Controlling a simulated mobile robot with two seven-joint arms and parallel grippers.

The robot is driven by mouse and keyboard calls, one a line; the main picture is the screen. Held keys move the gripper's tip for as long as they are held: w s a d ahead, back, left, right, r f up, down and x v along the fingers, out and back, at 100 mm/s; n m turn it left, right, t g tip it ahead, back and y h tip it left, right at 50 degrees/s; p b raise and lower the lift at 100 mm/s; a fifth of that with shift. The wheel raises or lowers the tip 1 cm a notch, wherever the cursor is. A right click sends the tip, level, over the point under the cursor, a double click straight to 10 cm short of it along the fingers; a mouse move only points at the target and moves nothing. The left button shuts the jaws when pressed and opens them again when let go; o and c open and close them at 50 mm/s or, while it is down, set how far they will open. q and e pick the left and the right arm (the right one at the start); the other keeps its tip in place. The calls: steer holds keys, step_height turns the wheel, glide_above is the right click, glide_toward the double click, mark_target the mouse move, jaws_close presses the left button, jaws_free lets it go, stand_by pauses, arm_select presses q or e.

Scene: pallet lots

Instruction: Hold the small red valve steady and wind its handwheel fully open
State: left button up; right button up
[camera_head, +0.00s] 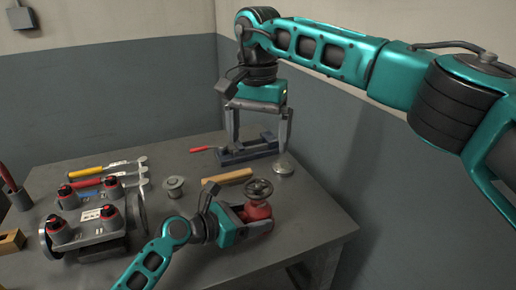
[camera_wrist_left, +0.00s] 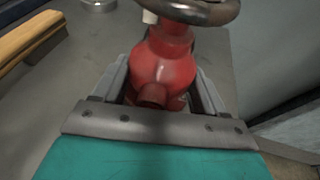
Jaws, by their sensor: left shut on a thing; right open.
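The small red valve (camera_head: 257,210) stands upright near the right edge of the grey table. Its dark handwheel (camera_head: 259,188) is on top. My left gripper (camera_head: 250,217) is shut on the valve's red body. In the left wrist view the body (camera_wrist_left: 165,67) sits between the two fingers, with the handwheel (camera_wrist_left: 200,10) cut off at the top edge. My right gripper (camera_head: 258,143) is open and empty, pointing down behind the valve, above and apart from the handwheel. Its fingers are over the area of a dark blue vise-like block (camera_head: 233,155).
A wooden handle (camera_head: 228,176) lies left of the valve and also shows in the left wrist view (camera_wrist_left: 28,38). A grey round part (camera_head: 174,187) stands left of it. A flanged assembly (camera_head: 95,231) with red-topped pieces fills the left. The table's right edge (camera_head: 335,213) is close to the valve.

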stand_by(0.3)
arm_select(q)
steer(key=o, duration=0.8)
steer(key=shift+o, duration=0.2)
